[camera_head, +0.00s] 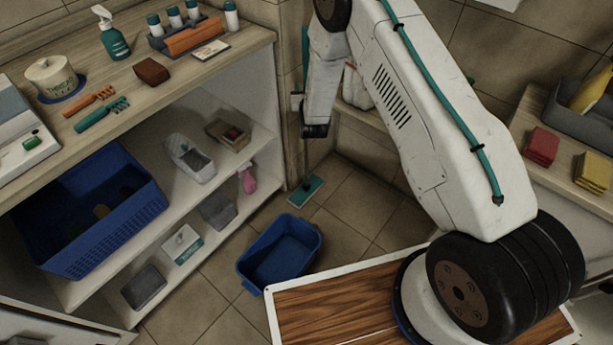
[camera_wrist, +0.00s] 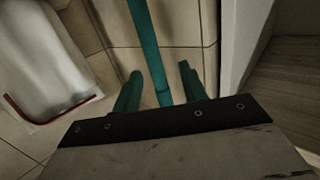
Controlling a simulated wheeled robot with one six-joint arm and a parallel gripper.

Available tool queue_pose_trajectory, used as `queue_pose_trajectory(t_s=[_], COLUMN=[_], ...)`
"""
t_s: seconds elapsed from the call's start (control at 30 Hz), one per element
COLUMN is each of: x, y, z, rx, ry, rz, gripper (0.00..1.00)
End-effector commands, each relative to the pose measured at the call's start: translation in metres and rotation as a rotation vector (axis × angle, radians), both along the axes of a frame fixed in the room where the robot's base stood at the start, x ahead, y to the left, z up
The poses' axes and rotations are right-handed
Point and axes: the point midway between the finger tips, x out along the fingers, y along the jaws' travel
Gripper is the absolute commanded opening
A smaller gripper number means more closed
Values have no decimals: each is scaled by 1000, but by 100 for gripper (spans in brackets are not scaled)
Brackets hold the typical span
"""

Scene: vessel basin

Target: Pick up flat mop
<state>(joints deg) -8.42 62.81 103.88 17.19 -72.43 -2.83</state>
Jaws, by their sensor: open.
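The flat mop stands upright against the wall beside the shelf unit, its teal head (camera_head: 306,190) on the floor in the head view. Part of its teal handle (camera_head: 305,45) shows above; my arm covers some of it. In the wrist view the handle (camera_wrist: 148,45) runs down between the two teal fingers of my gripper (camera_wrist: 160,72). The gripper is open, with a gap visible on both sides of the handle. The mop head is not seen in the wrist view. My fingers are not clearly seen in the head view.
The shelf unit (camera_head: 283,120) is close to the handle; a pale panel (camera_wrist: 238,45) shows right of my gripper. A white object with a red edge (camera_wrist: 45,70) is at its left. A blue tub (camera_head: 280,252) stands on the floor near the mop head.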

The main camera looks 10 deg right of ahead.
Motion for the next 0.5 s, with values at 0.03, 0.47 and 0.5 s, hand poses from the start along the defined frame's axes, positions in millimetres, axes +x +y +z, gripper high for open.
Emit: queue_pose_trajectory(t_s=[0.03, 0.47, 0.5], x=[-4, 16, 20], y=[0, -7, -8], z=[-15, -34, -34], rx=[-11, -32, -31], ry=[-22, -84, -83], rz=[-5, -18, -18], gripper=[42, 42, 42])
